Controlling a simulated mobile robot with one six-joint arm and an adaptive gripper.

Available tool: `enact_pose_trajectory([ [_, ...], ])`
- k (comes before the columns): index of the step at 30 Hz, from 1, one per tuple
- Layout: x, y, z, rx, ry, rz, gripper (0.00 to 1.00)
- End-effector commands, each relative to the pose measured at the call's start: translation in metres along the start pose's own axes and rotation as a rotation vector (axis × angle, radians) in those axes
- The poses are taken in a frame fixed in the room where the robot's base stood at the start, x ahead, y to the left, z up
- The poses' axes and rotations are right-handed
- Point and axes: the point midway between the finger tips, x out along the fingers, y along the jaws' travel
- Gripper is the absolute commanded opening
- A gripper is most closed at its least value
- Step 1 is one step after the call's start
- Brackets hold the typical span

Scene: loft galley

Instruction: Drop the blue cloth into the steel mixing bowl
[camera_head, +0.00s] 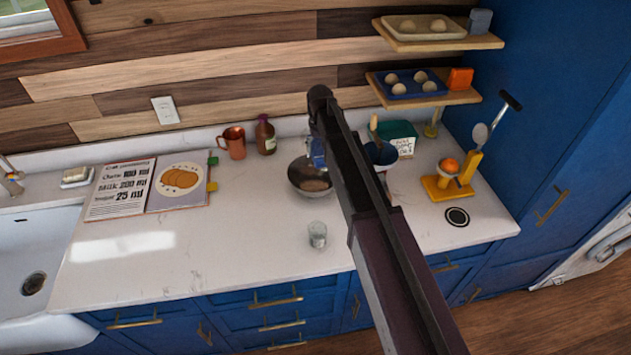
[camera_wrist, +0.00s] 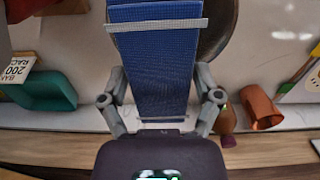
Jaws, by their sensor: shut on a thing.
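The blue cloth (camera_wrist: 152,62) has pale stripes and is held in my gripper (camera_wrist: 160,95), which is shut on it; the cloth hides the fingertips. In the head view a bit of the blue cloth (camera_head: 317,148) shows beside my arm, in front of or over the back of the steel mixing bowl (camera_head: 297,178). The bowl stands on the white counter, with something brownish in its bottom. In the wrist view the bowl's dark rim (camera_wrist: 222,30) shows partly behind the cloth, so the cloth overlaps it there. I cannot tell the height between them.
A glass (camera_head: 317,235) stands in front of the bowl. A copper mug (camera_head: 233,142) and a brown bottle (camera_head: 265,136) are behind left. A dark blue bowl (camera_head: 381,154), green box (camera_head: 400,138) and yellow stand (camera_head: 447,187) are right. The counter's left front (camera_head: 200,245) is clear.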

Motion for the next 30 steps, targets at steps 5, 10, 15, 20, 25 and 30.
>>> enact_pose_trajectory([
  [5, 0.019, 0.0, 0.0, 0.0, 0.0, 0.0, 0.44],
  [10, 0.031, 0.001, 0.0, 0.001, 0.0, 0.0, 0.44],
  [15, 0.039, 0.001, 0.0, 0.001, 0.0, 0.0, 0.44],
  [20, 0.041, 0.001, 0.0, 0.001, 0.0, 0.0, 0.44],
  [25, 0.041, 0.002, 0.0, 0.002, 0.0, 0.0, 0.44],
  [30, 0.041, 0.002, 0.0, 0.002, 0.0, 0.0, 0.91],
])
